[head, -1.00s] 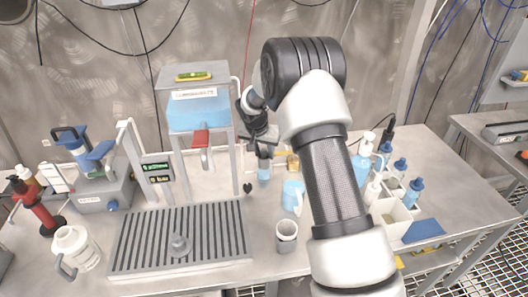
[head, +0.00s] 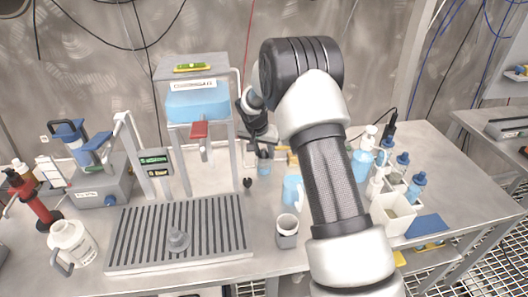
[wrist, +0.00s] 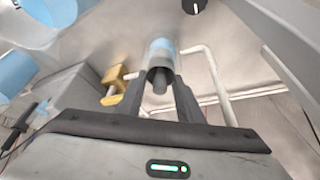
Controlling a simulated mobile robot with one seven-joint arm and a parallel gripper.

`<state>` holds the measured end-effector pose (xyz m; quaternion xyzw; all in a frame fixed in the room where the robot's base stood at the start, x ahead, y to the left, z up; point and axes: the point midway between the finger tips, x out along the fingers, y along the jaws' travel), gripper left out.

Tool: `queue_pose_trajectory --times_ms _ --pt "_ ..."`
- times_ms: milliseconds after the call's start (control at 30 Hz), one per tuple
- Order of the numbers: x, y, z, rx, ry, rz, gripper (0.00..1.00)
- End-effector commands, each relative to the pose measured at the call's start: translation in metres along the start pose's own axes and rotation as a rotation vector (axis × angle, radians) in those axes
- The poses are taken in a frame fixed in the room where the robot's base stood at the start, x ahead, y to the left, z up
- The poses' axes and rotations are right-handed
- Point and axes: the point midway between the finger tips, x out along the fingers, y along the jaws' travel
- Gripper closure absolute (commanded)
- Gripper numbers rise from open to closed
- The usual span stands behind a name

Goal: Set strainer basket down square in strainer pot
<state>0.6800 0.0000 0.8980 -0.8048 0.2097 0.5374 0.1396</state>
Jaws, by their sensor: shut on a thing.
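My gripper (head: 263,151) points down behind the grille tray, beside the tank stand; my forearm comes in from the right. In the wrist view its fingers (wrist: 163,84) are shut around a dark stubby part, which I take for the strainer basket's grip (wrist: 160,86). It sits at the mouth of a small grey-rimmed, blue cylinder (wrist: 161,52), apparently the strainer pot. The same blue cylinder shows just below the gripper in the head view (head: 264,168). The basket's body is hidden, so I cannot tell its depth or whether it is square.
A yellow valve handle (wrist: 115,80) and a white pipe (wrist: 205,72) stand close around the fingers. The tank stand (head: 234,150) is to the left.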

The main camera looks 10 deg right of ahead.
Motion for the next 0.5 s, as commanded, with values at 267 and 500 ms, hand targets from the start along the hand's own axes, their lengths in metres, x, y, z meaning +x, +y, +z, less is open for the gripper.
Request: queue_pose_trajectory --times_ms 267,500 --pt "0.0023 0.0020 0.0017 -0.001 -0.003 0.004 0.92" --pt "0.0031 0.0026 0.0022 0.000 -0.004 0.005 0.55"
